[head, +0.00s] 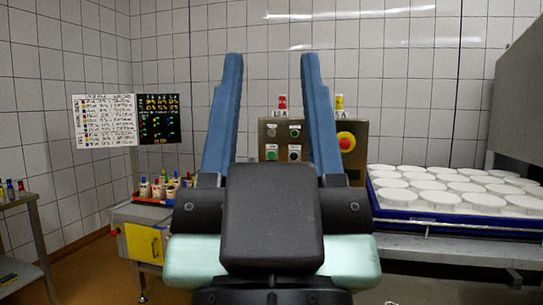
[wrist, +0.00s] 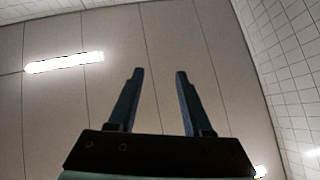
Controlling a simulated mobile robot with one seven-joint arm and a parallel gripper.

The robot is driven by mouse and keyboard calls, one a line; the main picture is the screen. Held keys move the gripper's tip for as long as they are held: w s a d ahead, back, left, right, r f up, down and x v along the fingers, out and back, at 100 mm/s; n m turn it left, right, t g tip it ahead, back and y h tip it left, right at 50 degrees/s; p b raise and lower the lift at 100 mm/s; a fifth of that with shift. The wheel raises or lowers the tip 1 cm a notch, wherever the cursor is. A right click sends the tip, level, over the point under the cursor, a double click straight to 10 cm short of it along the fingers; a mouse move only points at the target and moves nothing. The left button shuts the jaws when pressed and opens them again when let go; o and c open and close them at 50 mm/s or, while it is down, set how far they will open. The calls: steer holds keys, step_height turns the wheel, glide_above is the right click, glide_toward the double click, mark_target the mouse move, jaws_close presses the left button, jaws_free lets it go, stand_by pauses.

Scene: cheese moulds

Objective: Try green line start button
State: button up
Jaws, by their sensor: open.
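My gripper (head: 271,62) points upward in the head view, its two blue fingers spread apart with nothing between them. It also shows open and empty in the wrist view (wrist: 158,74), against the ceiling. Behind it, between and beyond the fingers, is a metal control panel (head: 315,131) on the far wall side. A green button (head: 271,155) sits at its lower left, with another small button (head: 294,155) to the right. Two more small buttons are above them. The labels are too small to read. My gripper hides part of the panel and does not visibly touch it.
A red mushroom button on yellow (head: 346,142) is at the panel's right. A red lamp (head: 282,102) and a yellow lamp (head: 339,102) stand above it. A blue tray (head: 405,212) of white moulds lies right. Bottles (head: 158,188) and a chart board (head: 105,121) are left.

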steer(key=shift+c, duration=0.2)
jaws_close()
stand_by(1.7)
